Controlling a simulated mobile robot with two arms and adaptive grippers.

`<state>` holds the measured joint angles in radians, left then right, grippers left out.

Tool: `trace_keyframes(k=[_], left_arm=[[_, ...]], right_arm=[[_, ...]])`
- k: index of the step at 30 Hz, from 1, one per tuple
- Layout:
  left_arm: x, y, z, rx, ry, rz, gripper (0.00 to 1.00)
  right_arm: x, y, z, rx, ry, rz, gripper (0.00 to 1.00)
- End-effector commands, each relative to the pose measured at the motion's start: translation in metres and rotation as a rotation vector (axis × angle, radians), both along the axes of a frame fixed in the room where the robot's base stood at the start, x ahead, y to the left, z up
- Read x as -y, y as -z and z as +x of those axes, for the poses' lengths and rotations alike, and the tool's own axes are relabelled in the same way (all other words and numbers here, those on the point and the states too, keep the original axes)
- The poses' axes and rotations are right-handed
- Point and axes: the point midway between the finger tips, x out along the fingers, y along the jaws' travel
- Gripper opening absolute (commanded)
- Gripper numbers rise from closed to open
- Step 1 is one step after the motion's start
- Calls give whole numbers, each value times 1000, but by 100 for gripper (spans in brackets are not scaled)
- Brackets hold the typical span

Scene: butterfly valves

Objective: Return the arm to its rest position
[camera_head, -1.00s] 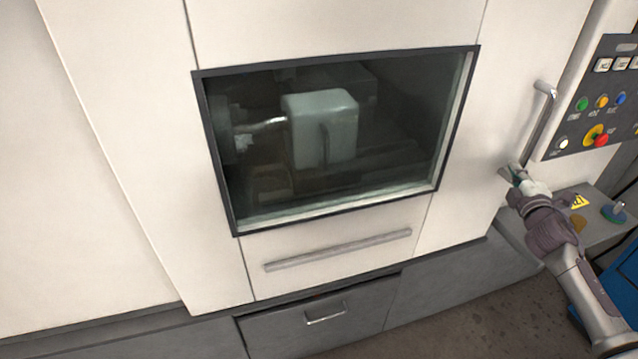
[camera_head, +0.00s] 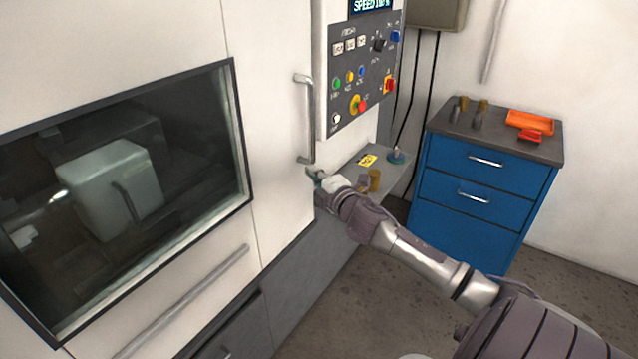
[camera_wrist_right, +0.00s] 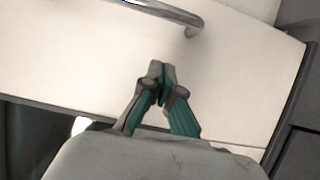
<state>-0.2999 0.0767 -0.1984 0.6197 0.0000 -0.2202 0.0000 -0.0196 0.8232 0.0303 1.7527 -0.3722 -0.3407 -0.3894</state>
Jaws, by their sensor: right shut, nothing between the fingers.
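My right gripper (camera_head: 314,175) is at the end of my right arm, which comes in from the lower right in the head view. It is in front of the white machine door (camera_head: 270,140), close below the lower end of the vertical door handle (camera_head: 308,120). In the right wrist view the gripper's green-lined fingers (camera_wrist_right: 162,82) are shut with nothing between them. The handle (camera_wrist_right: 165,12) crosses the top of that view, apart from the fingertips. My left gripper is not in view.
A control panel (camera_head: 360,75) with buttons is right of the handle. A grey ledge (camera_head: 345,168) below it bears a yellow label and small parts. A blue drawer cabinet (camera_head: 470,195) with an orange tray (camera_head: 530,122) on top stands at the right. Open floor lies between.

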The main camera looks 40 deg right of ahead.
Motion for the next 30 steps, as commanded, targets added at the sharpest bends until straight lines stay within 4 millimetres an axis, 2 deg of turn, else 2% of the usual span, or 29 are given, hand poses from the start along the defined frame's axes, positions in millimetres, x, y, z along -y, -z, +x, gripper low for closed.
trace_keyframes(k=[3, 6, 15, 17, 19, 20, 23, 26, 27, 29, 30], left_arm=[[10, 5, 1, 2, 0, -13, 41], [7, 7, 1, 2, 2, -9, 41], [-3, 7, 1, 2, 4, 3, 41], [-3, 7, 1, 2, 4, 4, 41], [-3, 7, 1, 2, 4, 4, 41], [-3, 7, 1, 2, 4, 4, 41], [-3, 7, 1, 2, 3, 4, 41], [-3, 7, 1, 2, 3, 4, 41], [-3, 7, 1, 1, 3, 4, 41], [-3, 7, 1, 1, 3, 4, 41], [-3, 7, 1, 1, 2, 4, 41]], right_arm=[[-4, 3, -16, -2, -2, 1, 0], [-6, 1, -24, 0, -2, 1, 0], [-7, 0, -29, 0, -1, 2, 0], [-6, 3, -29, -4, 2, 8, 0], [-2, 18, -29, -24, 13, 32, 0], [0, 28, -30, -38, 20, 50, 0], [11, 81, -36, -107, 61, 138, 0], [18, 154, -52, -203, 119, 260, 0], [19, 184, -60, -241, 143, 312, 0], [17, 228, -75, -298, 178, 384, 0], [15, 256, -87, -335, 204, 432, 0]])
